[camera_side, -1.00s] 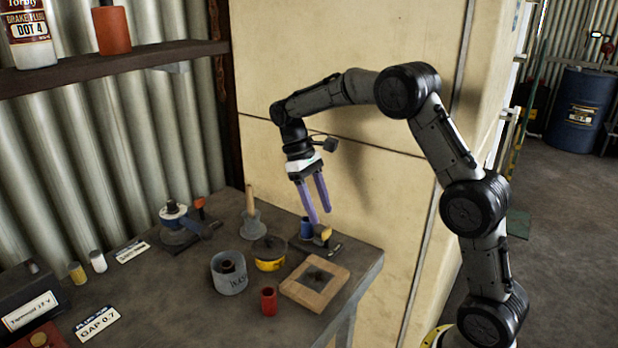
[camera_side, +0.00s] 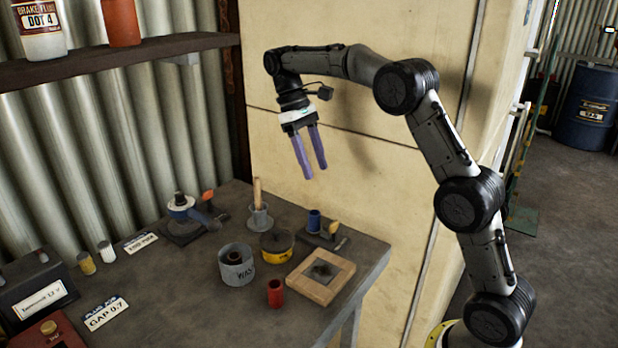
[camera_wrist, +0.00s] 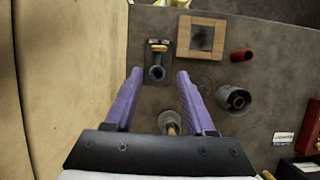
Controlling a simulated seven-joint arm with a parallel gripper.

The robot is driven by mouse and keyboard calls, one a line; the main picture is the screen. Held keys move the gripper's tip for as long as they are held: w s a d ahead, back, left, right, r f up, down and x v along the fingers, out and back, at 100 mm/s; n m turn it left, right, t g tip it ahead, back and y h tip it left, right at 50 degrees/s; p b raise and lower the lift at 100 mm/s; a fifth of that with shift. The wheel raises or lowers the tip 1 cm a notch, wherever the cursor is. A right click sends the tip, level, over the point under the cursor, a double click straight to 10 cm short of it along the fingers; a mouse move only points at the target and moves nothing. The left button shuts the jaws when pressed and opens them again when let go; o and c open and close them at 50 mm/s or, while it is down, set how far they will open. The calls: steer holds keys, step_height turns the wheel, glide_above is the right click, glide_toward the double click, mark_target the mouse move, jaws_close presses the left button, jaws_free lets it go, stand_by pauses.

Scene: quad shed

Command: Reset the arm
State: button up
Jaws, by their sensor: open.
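My gripper (camera_side: 315,174) hangs in the air above the back right of the workbench (camera_side: 190,290), its two purple fingers pointing down and slightly tilted. The fingers are apart and nothing is between them. In the wrist view the open fingers of my gripper (camera_wrist: 160,72) frame a dark stand with a blue cylinder (camera_wrist: 157,72), which lies well below them on the bench. That blue cylinder (camera_side: 314,221) is also seen in the side view, clear of the fingers.
A shelf (camera_side: 120,63) with bottles is at upper left. A cream panel (camera_side: 380,180) stands behind my arm.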

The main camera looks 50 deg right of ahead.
steer(key=s+a+r+n+t, duration=0.1)
steer(key=s+a+r+t, duration=0.4)
steer(key=s+r, duration=0.8)
steer(key=s+a+f+t, duration=0.1)
steer(key=s+a+f, duration=0.15)
steer(key=s, duration=0.25)
steer(key=s+a+f+t, duration=0.1)
steer(key=s+f, duration=0.3)
steer(key=s, duration=0.2)
step_height(320, 180, down, 8)
steer(key=s+t, duration=0.2)
steer(key=t, duration=0.1)
steer(key=shift+a+m, duration=0.4)
steer(key=shift+a, duration=0.05)
steer(key=shift+f, duration=0.1)
